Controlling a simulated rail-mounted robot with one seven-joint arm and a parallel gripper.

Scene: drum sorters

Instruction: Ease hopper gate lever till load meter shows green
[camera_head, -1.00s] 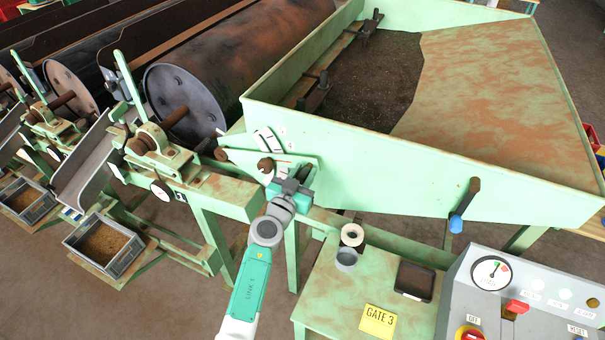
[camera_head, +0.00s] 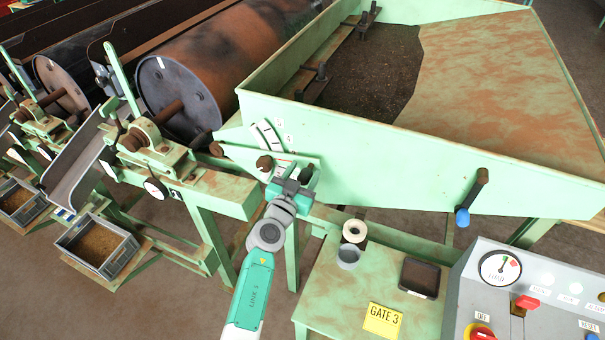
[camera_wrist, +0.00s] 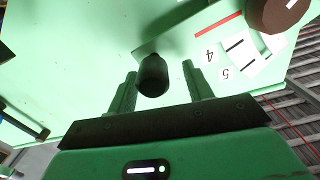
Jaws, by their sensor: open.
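The gate lever's brown pivot hub (camera_head: 264,162) is on the green hopper's lower left corner, next to a white numbered scale (camera_head: 266,137). The scale also shows in the wrist view (camera_wrist: 240,55), with marks 4 and 5. My gripper (camera_head: 297,180) is at the lever's right end. In the wrist view, my gripper (camera_wrist: 160,70) is open, with the dark lever knob (camera_wrist: 153,76) between its fingers, nearer the left one. Gaps show on both sides. The round load meter (camera_head: 500,267) is on the grey panel; its needle leans up and right, near a small green and red patch.
A second lever with a blue knob (camera_head: 462,217) sits on the hopper wall. The green table (camera_head: 330,305) below holds a tape roll (camera_head: 354,232), a grey cup (camera_head: 347,257), a dark tray (camera_head: 419,277) and a yellow GATE 3 sign (camera_head: 382,321). A rusty drum (camera_head: 215,65) is behind left.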

